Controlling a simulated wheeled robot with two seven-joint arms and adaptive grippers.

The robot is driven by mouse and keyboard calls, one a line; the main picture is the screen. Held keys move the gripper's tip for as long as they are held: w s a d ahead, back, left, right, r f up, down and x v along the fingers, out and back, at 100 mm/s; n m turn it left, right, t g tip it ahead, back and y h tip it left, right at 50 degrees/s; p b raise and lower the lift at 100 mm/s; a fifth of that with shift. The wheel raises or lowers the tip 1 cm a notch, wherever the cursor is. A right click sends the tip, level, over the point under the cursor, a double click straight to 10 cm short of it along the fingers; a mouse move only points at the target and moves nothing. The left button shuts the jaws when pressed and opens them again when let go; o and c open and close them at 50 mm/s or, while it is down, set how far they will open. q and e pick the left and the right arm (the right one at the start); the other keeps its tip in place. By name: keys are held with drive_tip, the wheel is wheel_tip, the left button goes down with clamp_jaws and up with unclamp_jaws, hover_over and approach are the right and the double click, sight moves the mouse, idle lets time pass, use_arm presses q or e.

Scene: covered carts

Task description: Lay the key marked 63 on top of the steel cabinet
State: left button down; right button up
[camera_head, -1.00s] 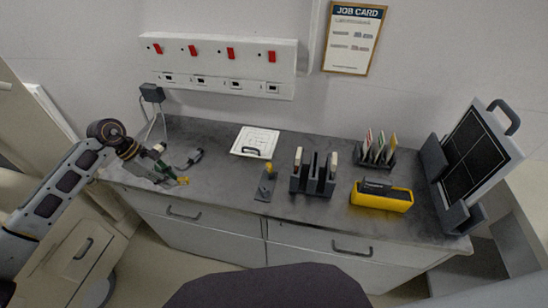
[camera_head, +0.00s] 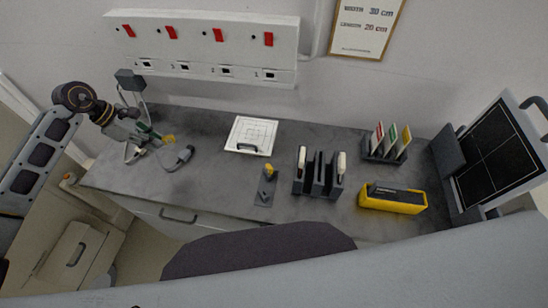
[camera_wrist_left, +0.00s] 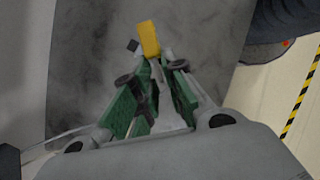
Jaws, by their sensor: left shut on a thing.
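My left gripper (camera_head: 157,141) is shut on a small yellow piece (camera_head: 169,139), which looks like the key's head or tag. It is above the left end of the grey worktop. In the left wrist view the yellow piece (camera_wrist_left: 149,38) sticks out past the green-padded fingertips (camera_wrist_left: 163,66). No number can be read on it. A low pale cabinet with a dark handle (camera_head: 70,262) stands at the lower left; I cannot tell whether it is the steel cabinet. My right gripper is not in view.
The worktop (camera_head: 215,185) holds a white board (camera_head: 251,136), a stand with a yellow-topped piece (camera_head: 265,190), a dark slotted rack (camera_head: 318,180), a card holder (camera_head: 383,152) and a yellow box (camera_head: 391,204). A dark panel (camera_head: 498,165) stands at right. A dark plug-like piece (camera_head: 177,158) lies near the gripper.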

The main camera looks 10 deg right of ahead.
use_arm(q)
drive_tip(key=shift+s+r, duration=0.1)
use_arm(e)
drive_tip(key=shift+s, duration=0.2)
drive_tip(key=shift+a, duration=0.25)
use_arm(q)
drive_tip(key=shift+f+p, duration=0.65)
drive_tip(key=shift+f, duration=2.55)
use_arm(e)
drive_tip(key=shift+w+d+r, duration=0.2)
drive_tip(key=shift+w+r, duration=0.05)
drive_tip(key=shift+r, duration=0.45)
